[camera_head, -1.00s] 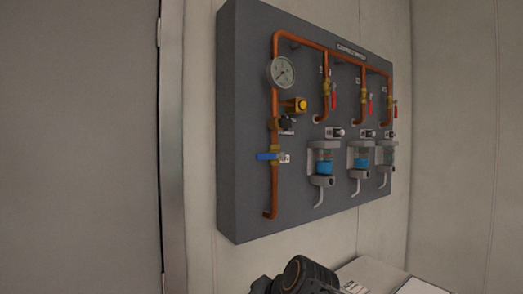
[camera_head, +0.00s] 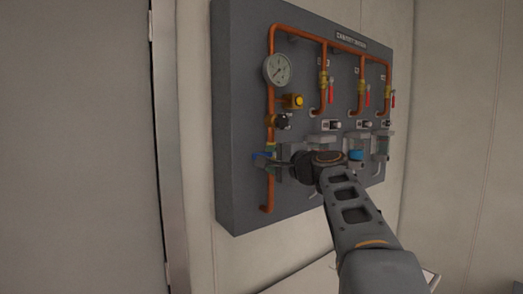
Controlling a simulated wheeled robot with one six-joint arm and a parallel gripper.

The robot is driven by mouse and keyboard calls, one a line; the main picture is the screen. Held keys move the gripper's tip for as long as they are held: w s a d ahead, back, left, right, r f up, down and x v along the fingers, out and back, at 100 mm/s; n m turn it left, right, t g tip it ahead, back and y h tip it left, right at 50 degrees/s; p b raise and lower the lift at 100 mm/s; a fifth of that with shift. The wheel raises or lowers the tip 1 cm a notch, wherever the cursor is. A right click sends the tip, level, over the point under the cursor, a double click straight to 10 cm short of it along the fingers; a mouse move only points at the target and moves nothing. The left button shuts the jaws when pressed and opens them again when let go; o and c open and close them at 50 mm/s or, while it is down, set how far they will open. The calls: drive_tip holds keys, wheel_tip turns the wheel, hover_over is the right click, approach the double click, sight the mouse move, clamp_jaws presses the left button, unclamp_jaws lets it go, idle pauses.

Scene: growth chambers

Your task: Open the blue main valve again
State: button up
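The blue main valve handle (camera_head: 262,155) is on the vertical copper pipe (camera_head: 269,188) at the left of the grey wall panel. It lies roughly sideways, across the pipe, and its right part is hidden. My gripper (camera_head: 284,162) is at the valve, reaching in from the right. The fingertips are small and dark here, so I cannot tell whether they touch the handle or are open or shut.
Red-handled valves (camera_head: 331,93) stand on the branch pipes to the right. My arm partly covers the blue-filled cups (camera_head: 356,155). A door edge is at left.

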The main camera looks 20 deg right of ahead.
sight(268, 155)
drive_tip(key=shift+w+a+p, duration=0.2)
drive_tip(key=shift+w+p, duration=0.1)
drive_tip(key=shift+w, duration=0.6)
drive_tip(key=shift+w+a+p, duration=0.15)
drive_tip(key=shift+w+p, duration=0.15)
drive_tip(key=shift+w, duration=0.65)
drive_tip(key=shift+w+a+p, duration=0.2)
drive_tip(key=shift+w+p, duration=0.1)
drive_tip(key=shift+w, duration=0.6)
clamp_jaws()
